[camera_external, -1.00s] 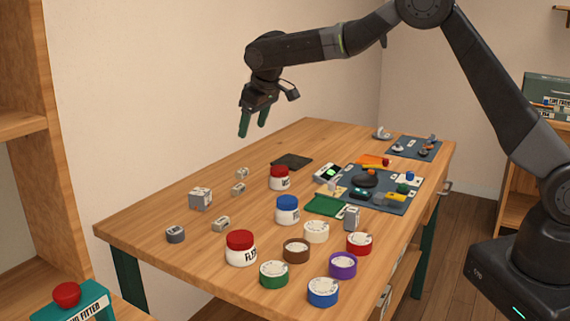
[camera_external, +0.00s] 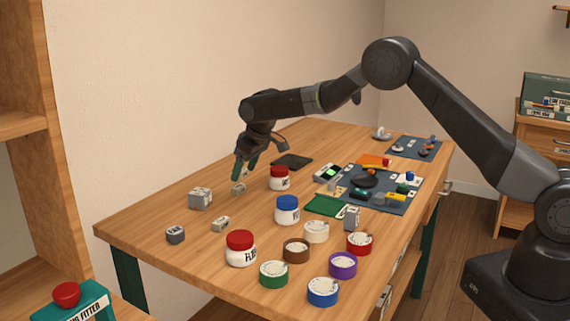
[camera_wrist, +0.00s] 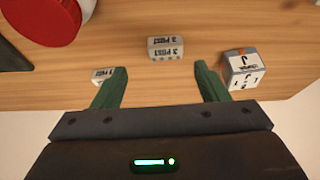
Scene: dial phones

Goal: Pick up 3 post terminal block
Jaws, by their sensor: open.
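The 3 post terminal block (camera_wrist: 166,48) is a small grey-white block with "3 POST" printed on it. In the wrist view it lies on the table just beyond and between my open fingers, apart from both. In the external view it appears to be the small block (camera_external: 239,188) just in front of my gripper (camera_external: 243,176). My gripper (camera_wrist: 160,67) is open, empty, and pointed down over the table's wall side. A similar small block (camera_wrist: 103,75) sits by the left finger in the wrist view, partly hidden, its label not fully readable.
A grey cube (camera_wrist: 242,70) stands close to the right finger. A red-lidded jar (camera_external: 279,178) is on the other side. Another small block (camera_external: 220,224) lies nearer the external camera. A dark flat pad (camera_external: 292,161) lies behind. The table's wall-side edge is close.

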